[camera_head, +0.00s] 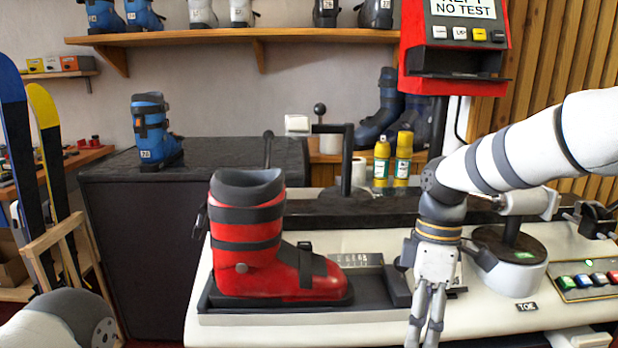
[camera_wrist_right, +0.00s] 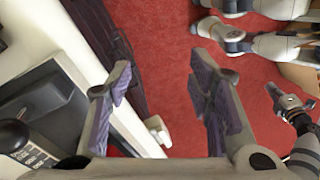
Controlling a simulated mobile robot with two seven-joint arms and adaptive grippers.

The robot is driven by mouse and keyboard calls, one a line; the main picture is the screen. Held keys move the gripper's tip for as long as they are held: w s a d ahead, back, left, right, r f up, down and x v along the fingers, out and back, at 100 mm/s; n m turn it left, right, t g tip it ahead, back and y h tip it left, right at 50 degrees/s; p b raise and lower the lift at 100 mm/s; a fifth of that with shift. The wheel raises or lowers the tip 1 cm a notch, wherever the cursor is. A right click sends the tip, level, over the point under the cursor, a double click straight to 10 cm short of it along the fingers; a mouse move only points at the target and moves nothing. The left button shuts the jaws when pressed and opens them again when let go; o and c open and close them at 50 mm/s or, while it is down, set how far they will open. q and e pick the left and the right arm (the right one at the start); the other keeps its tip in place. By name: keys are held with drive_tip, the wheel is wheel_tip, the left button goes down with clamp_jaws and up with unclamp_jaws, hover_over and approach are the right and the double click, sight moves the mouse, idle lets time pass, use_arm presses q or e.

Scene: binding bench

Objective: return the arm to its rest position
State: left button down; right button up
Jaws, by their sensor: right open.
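My right arm (camera_head: 515,150) comes in from the right in the head view, bent down at the elbow. Its gripper (camera_head: 424,322) hangs fingers-down at the front edge of the cream bench, right of the red boot (camera_head: 246,240) and apart from it. In the right wrist view this gripper (camera_wrist_right: 158,95) has its fingers spread, with nothing between them; red floor shows beyond. My left arm (camera_head: 50,325) shows only as a link at the lower left of the head view. What seems to be my left gripper (camera_wrist_right: 288,103) is small at the right of the wrist view; its jaw state is unclear.
The red boot stands upright in a black holder on the bench (camera_head: 240,328). Behind the right gripper are a lever post (camera_head: 347,165) and yellow spray cans (camera_head: 382,160). A round base (camera_head: 520,275) and coloured buttons (camera_head: 583,281) lie to its right. Skis (camera_head: 50,140) stand far left.

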drive_tip(key=s+a+f+m, duration=0.1)
drive_tip(key=s+f+m, duration=0.15)
drive_tip(key=f, duration=0.45)
drive_tip(key=s+a+f+m, duration=0.1)
drive_tip(key=s+f, duration=0.2)
drive_tip(key=f, duration=0.3)
drive_tip(key=s+f+m+y, duration=0.1)
drive_tip(key=s+f+m, duration=0.3)
drive_tip(key=s+f, duration=0.75)
use_arm(q)
drive_tip(key=shift+w+r+t+p, duration=0.15)
drive_tip(key=shift+w+r+p, duration=0.2)
drive_tip(key=shift+w, duration=0.3)
drive_tip(key=shift+w+r+t+p, duration=0.15)
drive_tip(key=shift+w+r+p, duration=0.1)
drive_tip(key=shift+w+r, duration=0.25)
use_arm(e)
drive_tip(key=s+d+m+h, duration=0.1)
drive_tip(key=s+d+m, duration=0.2)
drive_tip(key=s, duration=0.8)
drive_tip(key=s+d+m, duration=0.3)
drive_tip(key=s+m, duration=0.1)
drive_tip(key=s, duration=0.6)
drive_tip(key=shift+s+d+h, duration=0.35)
drive_tip(key=shift+h, duration=0.05)
